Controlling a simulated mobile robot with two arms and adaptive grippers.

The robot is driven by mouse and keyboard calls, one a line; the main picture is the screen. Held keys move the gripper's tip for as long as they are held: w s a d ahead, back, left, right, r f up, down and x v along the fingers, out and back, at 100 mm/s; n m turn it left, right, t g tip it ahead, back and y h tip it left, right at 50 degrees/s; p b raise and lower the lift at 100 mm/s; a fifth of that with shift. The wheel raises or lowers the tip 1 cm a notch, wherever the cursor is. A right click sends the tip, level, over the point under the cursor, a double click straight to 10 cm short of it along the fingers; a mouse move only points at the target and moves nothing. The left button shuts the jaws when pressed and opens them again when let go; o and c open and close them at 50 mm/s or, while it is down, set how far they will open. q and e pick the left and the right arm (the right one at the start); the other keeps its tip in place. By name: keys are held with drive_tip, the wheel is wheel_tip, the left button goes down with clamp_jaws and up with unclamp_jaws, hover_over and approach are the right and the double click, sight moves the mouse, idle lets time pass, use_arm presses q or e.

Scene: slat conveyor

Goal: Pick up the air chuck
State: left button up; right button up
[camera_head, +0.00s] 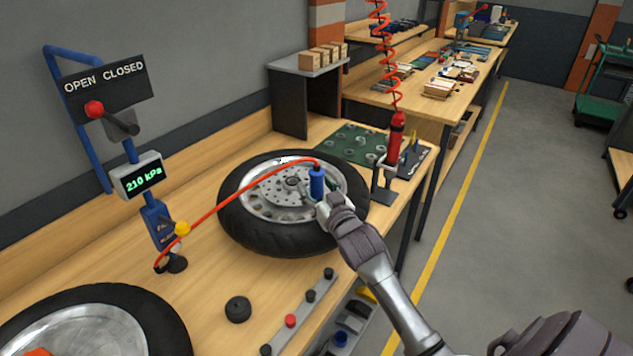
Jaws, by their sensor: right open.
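The air chuck (317,183) is a blue cylinder with a red hose (230,201) at its top. It stands about upright over the right part of the wheel (245,222), a black tyre with a silver hub lying flat on the bench. My right gripper (321,203) is at the lower part of the air chuck, with its jaws open. Whether the fingers touch it is too small to tell. My left gripper is not in view.
A gauge post with a display (142,176) reading 210 kPa stands at the left. A second wheel (95,325) lies at the front left. A red tool (396,138) hangs on a coiled hose right of the wheel. A strip with knobs (300,312) lies near the bench's front edge.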

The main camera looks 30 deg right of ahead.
drive_tip(key=shift+s, duration=0.1)
drive_tip(key=shift+c, duration=1.3)
clamp_jaws()
